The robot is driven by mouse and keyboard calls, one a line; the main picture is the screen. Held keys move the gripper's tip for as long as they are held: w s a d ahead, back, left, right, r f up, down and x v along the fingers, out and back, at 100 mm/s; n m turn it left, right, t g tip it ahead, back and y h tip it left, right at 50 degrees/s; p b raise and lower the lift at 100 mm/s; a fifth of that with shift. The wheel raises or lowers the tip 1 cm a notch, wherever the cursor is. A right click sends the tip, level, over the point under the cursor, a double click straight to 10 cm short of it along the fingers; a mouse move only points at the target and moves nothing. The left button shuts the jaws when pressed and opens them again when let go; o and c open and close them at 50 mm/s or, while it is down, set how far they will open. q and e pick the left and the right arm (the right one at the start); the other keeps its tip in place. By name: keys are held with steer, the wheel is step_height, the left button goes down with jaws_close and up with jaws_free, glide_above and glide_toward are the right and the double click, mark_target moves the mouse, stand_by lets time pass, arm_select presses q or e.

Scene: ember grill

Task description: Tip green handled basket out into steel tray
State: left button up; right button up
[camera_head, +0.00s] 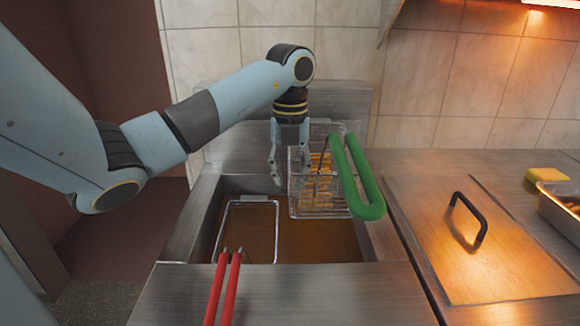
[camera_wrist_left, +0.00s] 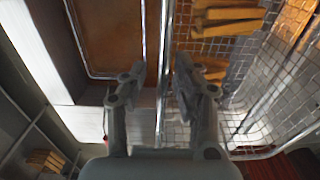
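The green handled basket (camera_head: 320,205) is a wire basket over the right side of the fryer well, with fries (camera_head: 322,162) in it. Its green handle (camera_head: 362,190) reaches toward the front right. The basket's mesh (camera_wrist_left: 262,65) and fries (camera_wrist_left: 225,20) also show in the left wrist view. My left gripper (camera_head: 290,172) is at the basket's left side, its fingers apart. In the left wrist view the gripper (camera_wrist_left: 158,75) has metal rods between its fingers; contact is unclear. The steel tray (camera_head: 548,204) is cut off at the right edge, with food inside.
A second wire basket (camera_head: 217,232) with red handles (camera_head: 222,290) sits in the left side of the fryer well. A steel lid (camera_head: 425,225) with a black handle (camera_head: 470,215) lies between fryer and tray. A yellow sponge (camera_head: 546,174) lies behind the tray.

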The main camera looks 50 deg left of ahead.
arm_select(q)
steer(key=shift+c, duration=0.9)
jaws_close()
steer(key=shift+o, duration=1.2)
jaws_free()
